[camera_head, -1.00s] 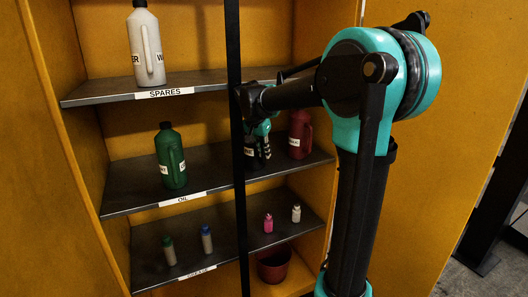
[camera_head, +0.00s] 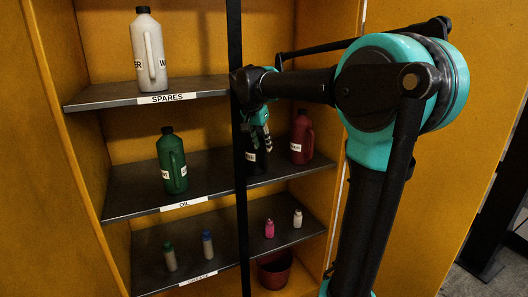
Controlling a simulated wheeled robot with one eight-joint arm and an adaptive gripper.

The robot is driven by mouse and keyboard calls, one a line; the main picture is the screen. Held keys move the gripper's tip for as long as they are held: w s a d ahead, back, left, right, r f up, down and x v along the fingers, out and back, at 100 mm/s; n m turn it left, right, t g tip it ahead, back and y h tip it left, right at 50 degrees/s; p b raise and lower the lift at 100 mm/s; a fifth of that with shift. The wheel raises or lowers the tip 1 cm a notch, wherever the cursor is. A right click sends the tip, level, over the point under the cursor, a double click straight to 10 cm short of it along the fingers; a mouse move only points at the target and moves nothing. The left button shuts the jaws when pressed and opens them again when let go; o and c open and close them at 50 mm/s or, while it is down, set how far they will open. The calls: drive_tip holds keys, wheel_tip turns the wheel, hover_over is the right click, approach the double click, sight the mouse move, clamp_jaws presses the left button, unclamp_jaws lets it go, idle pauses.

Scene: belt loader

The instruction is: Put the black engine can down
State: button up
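The black can (camera_head: 257,164) with a white label stands upright on the OIL shelf (camera_head: 215,176), just right of the black upright post. The post and my gripper hide part of it. My gripper (camera_head: 261,143) is at the top of the can, its fingers pointing down. The fingers look parted, one on the left and one in front on the right. Their contact with the can is too small to make out.
A dark red can (camera_head: 302,138) stands close to the right. A green can (camera_head: 172,162) is left of the black post (camera_head: 238,120). A white can (camera_head: 148,52) stands on the SPARES shelf above. Small bottles are on the GREASE shelf, with a red bucket (camera_head: 275,270) below.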

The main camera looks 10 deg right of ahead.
drive_tip(key=shift+s+a+r, duration=0.1)
drive_tip(key=shift+s+r, duration=0.05)
drive_tip(key=shift+r, duration=0.3)
drive_tip(key=s+d+f+n+y, duration=0.1)
drive_tip(key=s+d+f+n, duration=0.2)
drive_tip(key=s+f, duration=1)
drive_tip(key=s+d+f+n+y, duration=0.1)
drive_tip(key=s+d+f+n, duration=0.3)
drive_tip(key=s+f, duration=0.9)
wheel_tip(320, 180, down, 2)
drive_tip(key=shift+s+d+f+n+t+y, duration=0.2)
drive_tip(key=shift+d+n+t+y, duration=0.15)
drive_tip(key=shift+d, duration=0.3)
drive_tip(key=shift+w, duration=0.1)
